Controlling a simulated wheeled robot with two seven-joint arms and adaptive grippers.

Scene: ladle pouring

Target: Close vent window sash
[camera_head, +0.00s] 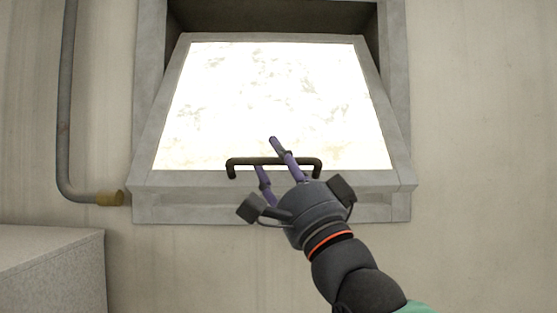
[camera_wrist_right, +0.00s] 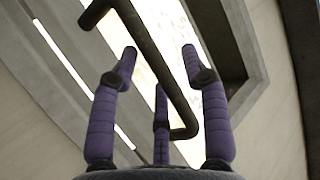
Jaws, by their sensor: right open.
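The vent window sash (camera_head: 160,180) is a grey frame around a bright pane (camera_head: 270,100). It is tilted, with its lower edge out toward me and a dark gap at its top inside the outer frame (camera_head: 396,60). A dark bar handle (camera_head: 240,161) is fixed along the sash's lower rail. My right gripper (camera_head: 268,155) is open at the handle, with one purple finger above the bar and another below it. In the right wrist view the handle (camera_wrist_right: 150,55) runs diagonally between the spread fingers (camera_wrist_right: 160,70). Contact cannot be told. My left gripper is not in view.
A pale box-like block (camera_head: 50,270) stands at the lower left. The wall at the right is clear.

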